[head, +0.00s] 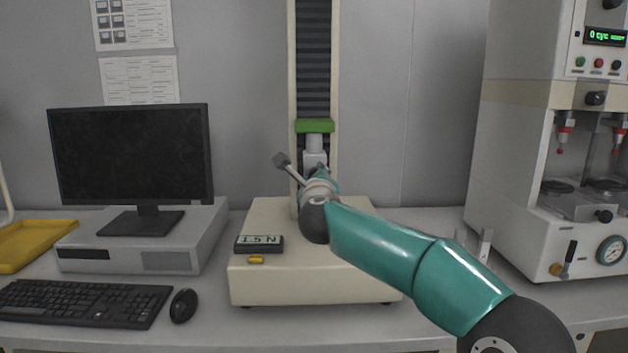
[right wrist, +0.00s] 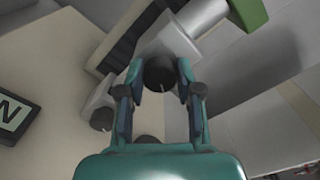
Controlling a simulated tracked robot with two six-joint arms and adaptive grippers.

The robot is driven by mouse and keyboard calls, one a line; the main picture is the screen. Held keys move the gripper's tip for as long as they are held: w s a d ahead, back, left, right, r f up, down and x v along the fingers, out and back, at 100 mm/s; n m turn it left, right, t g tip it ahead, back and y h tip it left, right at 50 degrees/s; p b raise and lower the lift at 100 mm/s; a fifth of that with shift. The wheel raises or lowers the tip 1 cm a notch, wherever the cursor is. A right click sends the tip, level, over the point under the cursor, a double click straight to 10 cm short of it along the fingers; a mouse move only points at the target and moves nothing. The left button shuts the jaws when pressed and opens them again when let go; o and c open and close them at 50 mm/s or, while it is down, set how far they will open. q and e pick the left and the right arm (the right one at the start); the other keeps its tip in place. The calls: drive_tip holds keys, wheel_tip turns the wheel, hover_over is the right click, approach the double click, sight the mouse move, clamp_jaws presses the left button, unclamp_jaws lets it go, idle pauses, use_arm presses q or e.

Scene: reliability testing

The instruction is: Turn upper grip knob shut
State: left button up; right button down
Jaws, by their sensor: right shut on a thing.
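The tensile tester stands at the middle of the bench, with a green crosshead (head: 314,126) on its column. Below it hangs the light grey upper grip (head: 314,143), which also shows in the right wrist view (right wrist: 168,42). Its dark round knob (right wrist: 160,73) has a pale line on its face. My right gripper (right wrist: 160,68) is shut on this knob, one finger on each side. In the head view my right arm and wrist hide the knob and most of the gripper. A lower grip's dark knob (right wrist: 102,119) shows left of the fingers. My left gripper is out of view.
The tester's cream base (head: 300,285) carries a display (head: 259,244) reading 1.5 N and a small yellow piece (head: 256,260). A monitor (head: 130,155), keyboard (head: 80,303) and mouse (head: 183,305) are at left. A large white test machine (head: 520,130) stands at right.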

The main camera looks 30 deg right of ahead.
drive_tip(key=shift+f, duration=0.4)
drive_tip(key=c, duration=0.8)
unclamp_jaws()
drive_tip(key=shift+c, duration=0.2)
drive_tip(key=shift+o, duration=0.4)
drive_tip(key=shift+r, duration=0.15)
drive_tip(key=v, duration=1.2)
drive_tip(key=shift+d, duration=0.1)
